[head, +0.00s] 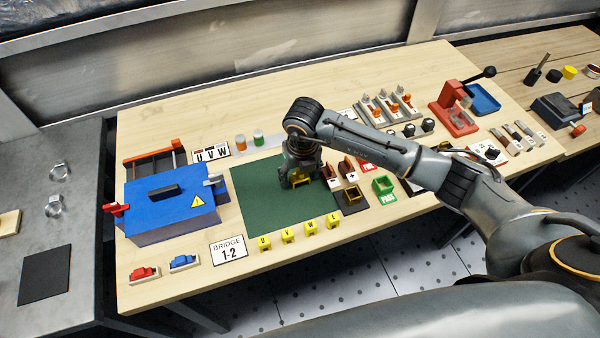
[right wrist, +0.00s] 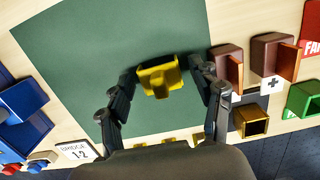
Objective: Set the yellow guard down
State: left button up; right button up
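The yellow guard (right wrist: 160,78) is a small open bracket shape over the green mat (right wrist: 60,60), between the fingers of my right gripper (right wrist: 162,72). In the right wrist view the fingers stand apart, with a narrow gap visible on each side of the guard. In the head view my right gripper (head: 300,180) points down at the right part of the mat (head: 262,215), and the guard (head: 301,178) shows low between its fingers. The guard seems to rest on the mat, but its underside is hidden. My left gripper is out of view.
A blue box (head: 170,208) stands left of the mat. Several yellow lettered pieces (head: 288,236) line its front edge, near the BRIDGE card (head: 229,250). Brown holders (right wrist: 228,66), a dark yellow-rimmed bin (right wrist: 251,121) and a green PASS bin (head: 384,187) stand close right. The mat's left part is clear.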

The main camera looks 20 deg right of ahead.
aim_at(302, 180)
jog(key=shift+r, duration=0.1)
jog(key=shift+r, duration=0.55)
notch_tip(302, 180, up, 11)
jog(key=s+b, duration=0.1)
jog(key=b, duration=0.1)
jog(key=shift+s+b, duration=0.25)
jog(key=shift+b, duration=0.15)
jog(key=shift+d, duration=0.1)
